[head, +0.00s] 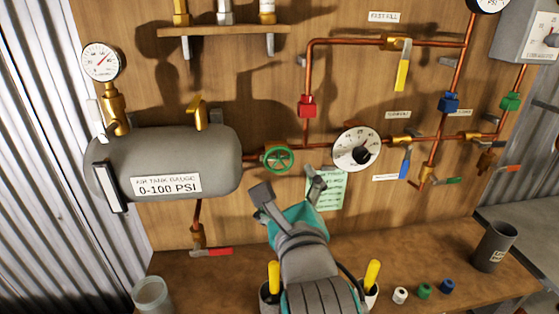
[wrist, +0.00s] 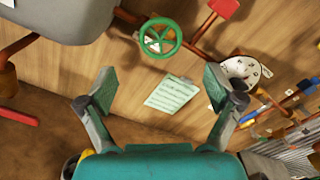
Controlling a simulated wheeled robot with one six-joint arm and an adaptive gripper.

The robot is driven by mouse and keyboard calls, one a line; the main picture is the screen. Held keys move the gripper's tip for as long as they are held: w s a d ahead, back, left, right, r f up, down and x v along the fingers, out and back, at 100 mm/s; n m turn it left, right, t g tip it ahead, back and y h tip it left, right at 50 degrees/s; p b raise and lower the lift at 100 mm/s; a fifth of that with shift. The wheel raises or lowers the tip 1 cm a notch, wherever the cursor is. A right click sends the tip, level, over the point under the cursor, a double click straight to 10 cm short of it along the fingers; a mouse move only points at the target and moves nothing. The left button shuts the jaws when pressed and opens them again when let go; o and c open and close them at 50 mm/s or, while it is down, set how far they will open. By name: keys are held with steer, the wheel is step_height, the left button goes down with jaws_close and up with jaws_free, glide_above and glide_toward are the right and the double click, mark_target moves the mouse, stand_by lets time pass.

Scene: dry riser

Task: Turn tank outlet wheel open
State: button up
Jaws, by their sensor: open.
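The tank outlet wheel is a small green handwheel (head: 277,159) on the brass fitting at the right end of the grey air tank (head: 215,150). It also shows in the wrist view (wrist: 160,38), at the top centre. My gripper (head: 289,192) is open and empty, with its two fingers spread wide. In the head view it is just below and to the right of the wheel. In the wrist view the fingertips (wrist: 157,87) are apart and the wheel lies above the gap between them. I see no contact with the wheel.
A green paper note (head: 327,190) is on the wood panel behind my gripper. A round dial gauge (head: 356,149) and copper pipes are to the right. A red-handled valve (head: 212,252) hangs under the tank. The bench holds a dark cup (head: 494,247) and small coloured caps.

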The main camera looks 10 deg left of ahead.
mark_target(280, 162)
steer(key=x, duration=0.9)
steer(key=shift+w+f, duration=0.1)
steer(key=shift+w, duration=0.25)
steer(key=shift+c, duration=0.2)
steer(key=c, duration=1.1)
